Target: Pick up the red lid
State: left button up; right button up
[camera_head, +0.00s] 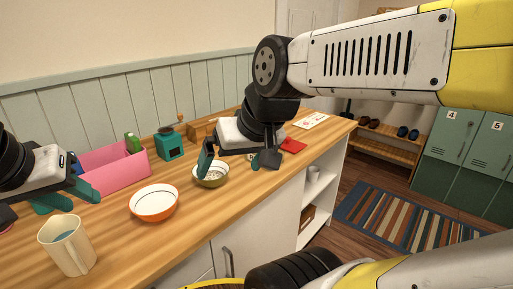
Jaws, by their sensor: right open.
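A flat red thing (292,145), perhaps the red lid, lies on the wooden counter (120,235) just right of my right gripper. Part of it is hidden behind the gripper, so its full shape cannot be told. My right gripper (238,162) is open and empty, its dark fingers spread apart above the counter by the green bowl. My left gripper (67,199) is at the left edge, with its teal fingers apart and nothing seen between them. A reddish sliver (5,230) shows at the left edge below it, too cut off to identify.
A green bowl (212,180) sits beneath the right gripper's left finger. An orange-white bowl (154,217), beige mug (67,247), pink box (115,176) and teal grinder (170,144) stand on the counter. A white card (311,120) lies near the far end.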

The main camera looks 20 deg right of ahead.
aim_at(293, 146)
jog(key=k+z, duration=0.1)
jog(key=z, duration=1.05)
